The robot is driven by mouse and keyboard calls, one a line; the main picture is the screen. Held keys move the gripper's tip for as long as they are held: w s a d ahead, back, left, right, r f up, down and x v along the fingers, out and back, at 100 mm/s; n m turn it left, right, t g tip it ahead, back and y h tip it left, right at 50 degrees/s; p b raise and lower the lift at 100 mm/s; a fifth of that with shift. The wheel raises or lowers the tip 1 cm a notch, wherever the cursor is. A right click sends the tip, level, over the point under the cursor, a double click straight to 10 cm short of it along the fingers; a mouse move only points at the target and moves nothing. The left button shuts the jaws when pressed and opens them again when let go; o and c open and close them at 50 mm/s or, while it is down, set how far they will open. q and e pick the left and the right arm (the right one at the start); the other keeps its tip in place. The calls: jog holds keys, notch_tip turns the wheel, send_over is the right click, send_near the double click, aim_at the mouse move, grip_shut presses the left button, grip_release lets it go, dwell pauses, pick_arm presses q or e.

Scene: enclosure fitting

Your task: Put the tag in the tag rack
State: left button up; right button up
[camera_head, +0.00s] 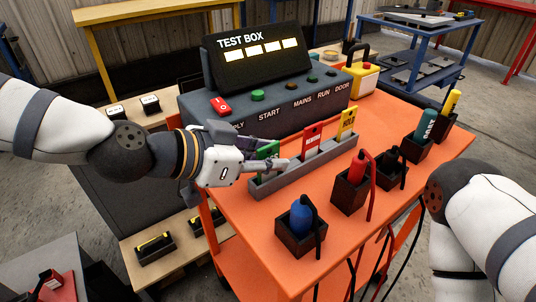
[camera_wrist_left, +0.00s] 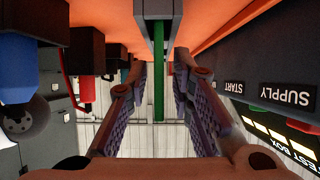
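The grey tag rack (camera_head: 318,167) stands on the orange tabletop in front of the test box. A green tag (camera_head: 266,149) is upright at the rack's left end, partly hidden by my left gripper (camera_head: 274,156). A red tag (camera_head: 311,139) stands in the middle and a yellow tag (camera_head: 347,123) at the right end. In the left wrist view the green tag (camera_wrist_left: 158,80) shows edge-on, reaching out from the rack (camera_wrist_left: 153,9). It lies between the parted fingers of my left gripper (camera_wrist_left: 159,76), with a gap on each side. My right gripper is out of view.
The test box (camera_head: 265,95) with buttons stands behind the rack. Dark holders with a blue tool (camera_head: 301,216), a red tool (camera_head: 358,168) and others line the front and right of the orange table (camera_head: 250,235). A yellow-and-white box (camera_head: 362,80) sits at the back.

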pick_arm(q)
jog(key=shift+r, duration=0.1)
jog(key=shift+r, duration=0.3)
jog(key=p+v, duration=0.3)
jog(key=v, duration=0.9)
jog(key=s+f+n, duration=0.1)
jog(key=f, duration=0.2)
jog(key=s+f+n+g+y, duration=0.1)
jog(key=f, duration=0.3)
jog(key=s+f+g, duration=0.1)
jog(key=f, duration=0.2)
jog(key=shift+s+a+f+n+y, duration=0.25)
jog(key=shift+s+a+n+y, duration=0.05)
jog(key=shift+a+n+y, duration=0.1)
jog(key=s+a+f+n+g+y, duration=0.3)
jog(key=s+a+f, duration=0.1)
jog(key=s+f, duration=0.6)
jog(key=s+a+f+n+g+y, duration=0.2)
jog(key=s+a+f+n, duration=0.15)
jog(key=s+f, duration=0.6)
jog(key=s+a+f+n+g+y, duration=0.2)
jog(key=s+a+f+y, duration=0.1)
jog(key=s, duration=0.7)
jog(key=shift+a+f, duration=0.55)
jog(key=shift+a, duration=0.7)
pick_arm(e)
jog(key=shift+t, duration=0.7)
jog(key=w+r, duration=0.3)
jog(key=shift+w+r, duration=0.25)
